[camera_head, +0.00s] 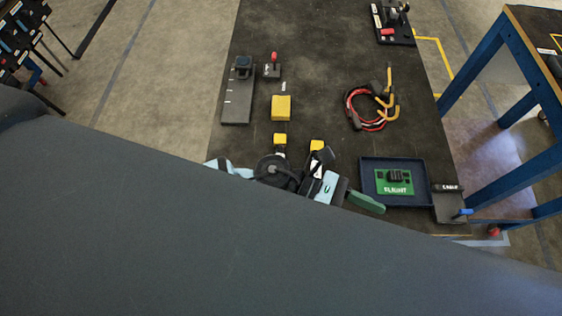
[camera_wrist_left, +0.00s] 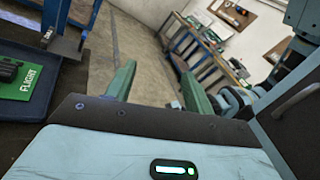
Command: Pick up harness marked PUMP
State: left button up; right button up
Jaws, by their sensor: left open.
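A red and dark cable harness (camera_head: 350,110) with yellow ends lies in a loop on the dark table (camera_head: 320,60), right of its middle. I cannot read a PUMP mark on it. My left gripper (camera_head: 366,203) is at the near part of the table, close to the left side of the tray and well apart from the harness. One green finger shows in the head view. In the left wrist view the two green fingers (camera_wrist_left: 157,75) are apart with nothing between them. The harness does not show there. My right gripper is not in view.
A dark blue tray (camera_head: 364,182) holds a green FLIGHT board (camera_head: 394,184); the board also shows in the left wrist view (camera_wrist_left: 38,84). A yellow block (camera_head: 281,107) and a dark marked plate (camera_head: 238,95) sit left. A blue-framed table (camera_head: 500,65) stands right. A large grey surface hides the near area.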

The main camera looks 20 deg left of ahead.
pick_arm(q)
notch_tip(320, 180, down, 6)
jog(key=a+m+g+y, duration=0.25)
jog(key=m+y, duration=0.25)
jog(key=m, duration=0.3)
jog(key=m+t+y+b, duration=0.2)
jog(key=m+t+y, duration=0.2)
jog(key=m+y, duration=0.75)
send_near(280, 152)
jog(key=shift+n+y, duration=0.55)
jog(key=shift+n, duration=0.1)
jog(key=s, duration=0.1)
jog(key=s+d, duration=0.2)
jog(key=shift+s+f, duration=0.35)
jog(key=shift+s, duration=0.05)
jog(key=shift+s+d+f, duration=0.1)
jog(key=shift+f, duration=1.25)
jog(key=f, duration=0.4)
jog(key=shift+s+f, duration=0.1)
jog(key=shift+s, duration=0.2)
jog(key=shift+f, duration=0.5)
jog(key=c, duration=1.1)
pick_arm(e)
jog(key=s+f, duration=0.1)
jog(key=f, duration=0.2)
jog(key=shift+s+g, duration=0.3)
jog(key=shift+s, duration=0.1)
